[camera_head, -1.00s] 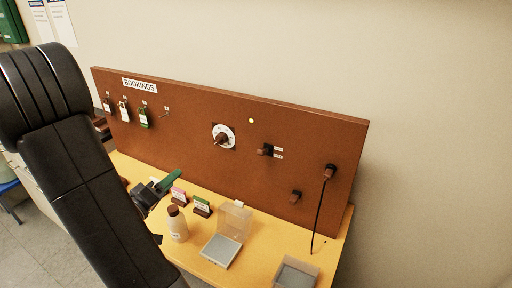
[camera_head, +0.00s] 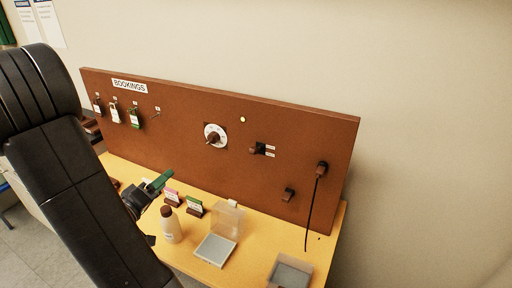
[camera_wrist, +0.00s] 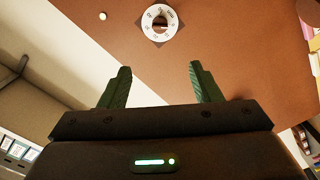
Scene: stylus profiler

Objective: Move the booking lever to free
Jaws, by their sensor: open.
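The booking lever (camera_head: 257,149) is a small dark switch with a brown knob on the brown board (camera_head: 200,185), beside two small white labels (camera_head: 270,151) too small to read. Its knob points left, toward the viewer. My gripper (camera_head: 165,180) has green fingers and is low at the left, in front of the board and above the desk, well left of the lever. In the wrist view my gripper (camera_wrist: 160,85) is open with nothing between the fingers. The lever does not show in the wrist view.
A round dial (camera_head: 215,136) is left of the lever. A corded plug (camera_head: 321,168) and another brown knob (camera_head: 288,194) are to its right. A bottle (camera_head: 171,225), small card stands (camera_head: 194,206) and a clear lidded box (camera_head: 216,249) stand on the yellow desk. Tags (camera_head: 134,117) hang upper left.

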